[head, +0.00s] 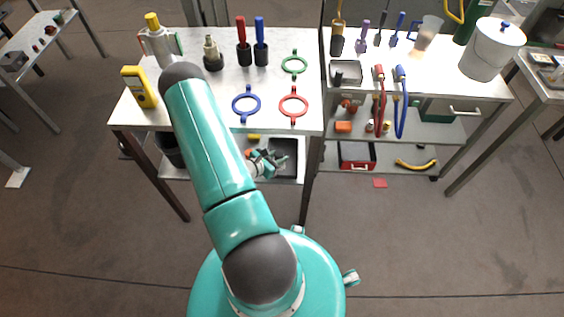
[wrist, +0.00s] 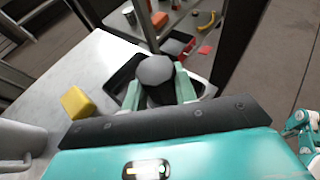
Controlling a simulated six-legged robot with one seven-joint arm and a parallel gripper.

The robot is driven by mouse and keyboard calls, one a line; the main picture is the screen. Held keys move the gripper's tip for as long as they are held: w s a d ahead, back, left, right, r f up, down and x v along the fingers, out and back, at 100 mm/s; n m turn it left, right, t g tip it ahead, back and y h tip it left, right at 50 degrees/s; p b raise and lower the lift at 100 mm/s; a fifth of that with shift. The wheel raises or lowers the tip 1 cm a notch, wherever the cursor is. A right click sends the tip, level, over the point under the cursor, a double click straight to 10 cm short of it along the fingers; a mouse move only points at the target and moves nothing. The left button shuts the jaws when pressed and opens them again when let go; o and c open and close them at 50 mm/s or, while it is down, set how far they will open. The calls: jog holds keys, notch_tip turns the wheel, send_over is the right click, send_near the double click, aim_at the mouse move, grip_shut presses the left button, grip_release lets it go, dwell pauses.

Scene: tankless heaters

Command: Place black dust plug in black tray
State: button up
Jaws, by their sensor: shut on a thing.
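The black dust plug (wrist: 157,72), with a rounded grey-black top, is between the two teal fingers of my gripper (wrist: 160,88) in the wrist view. My gripper is shut on it. In the head view my gripper (head: 265,162) is low at the left table's lower shelf, at the left side of a black tray (head: 290,148). The plug is hard to make out there. In the wrist view the black tray (wrist: 126,72) lies behind and around the plug in the picture. The plug's lower end is hidden, so I cannot tell whether it touches the tray.
A yellow block (wrist: 76,103) lies on the shelf left of the tray. The left table's top (head: 210,95) overhangs this shelf, and a table leg (head: 309,185) stands right of the tray.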

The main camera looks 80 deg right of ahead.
jog(key=shift+s+d+f, duration=0.35)
jog(key=shift+d+f, duration=0.05)
jog(key=shift+f, duration=0.25)
jog(key=shift+s+d+f, duration=0.15)
jog(key=shift+f, duration=1.6)
jog(key=shift+f, duration=0.2)
jog(key=o, duration=1.1)
jog(key=shift+r, duration=0.1)
jog(key=shift+r, duration=0.15)
jog(key=v, duration=1.2)
